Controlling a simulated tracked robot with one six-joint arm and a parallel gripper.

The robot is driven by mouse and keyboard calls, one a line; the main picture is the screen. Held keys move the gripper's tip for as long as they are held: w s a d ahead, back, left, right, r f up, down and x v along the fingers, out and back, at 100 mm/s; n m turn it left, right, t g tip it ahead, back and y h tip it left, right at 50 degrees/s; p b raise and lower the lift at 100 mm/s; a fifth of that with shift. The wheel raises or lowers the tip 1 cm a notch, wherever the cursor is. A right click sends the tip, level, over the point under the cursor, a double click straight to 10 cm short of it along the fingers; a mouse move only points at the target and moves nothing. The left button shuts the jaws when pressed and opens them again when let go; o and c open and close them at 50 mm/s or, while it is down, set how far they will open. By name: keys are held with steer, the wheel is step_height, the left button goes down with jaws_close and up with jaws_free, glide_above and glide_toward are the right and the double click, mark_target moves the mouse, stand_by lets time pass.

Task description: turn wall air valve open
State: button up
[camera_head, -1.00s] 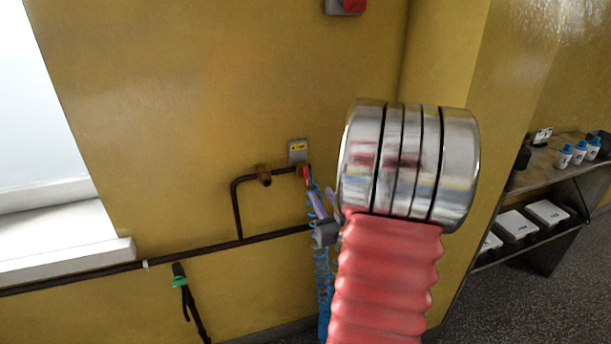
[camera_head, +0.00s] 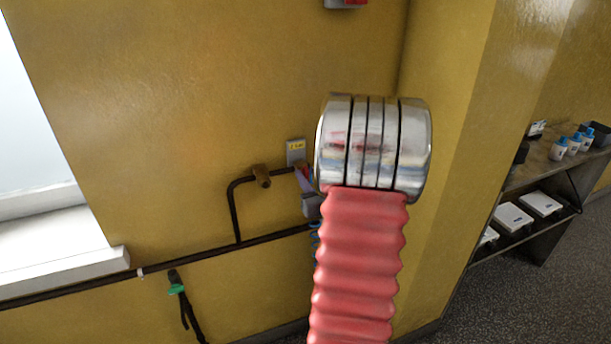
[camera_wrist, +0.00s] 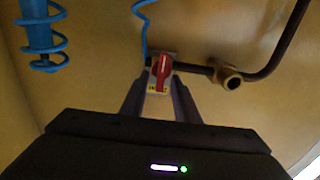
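The wall air valve shows its red handle (camera_wrist: 162,68) in the wrist view, at the end of a dark pipe, with a grey plate (camera_wrist: 157,88) with a yellow label beside it. My gripper (camera_wrist: 160,80) has its two fingers apart, one on each side of the handle in the picture. I cannot tell whether they touch it. My arm hides much of the valve there.
A dark pipe (camera_head: 190,259) runs along the wall, with a brass fitting (camera_head: 261,175) left of the valve. A blue coiled hose (camera_wrist: 141,28) hangs by the valve. A shelf (camera_head: 540,170) with bottles and boxes stands at the right.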

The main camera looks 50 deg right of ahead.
steer(key=c, duration=0.7)
steer(key=shift+s+d+f+m, duration=0.2)
steer(key=shift+f+m, duration=0.1)
steer(key=shift+m, duration=2.7)
steer(key=shift+s+d+f+m, duration=0.2)
steer(key=shift+f+m, duration=0.15)
steer(key=shift+m, duration=2.65)
steer(key=shift+s+d+f+m, duration=0.1)
steer(key=shift+d+f+m, duration=0.15)
steer(key=shift+m, duration=2.75)
steer(key=shift+f, duration=0.1)
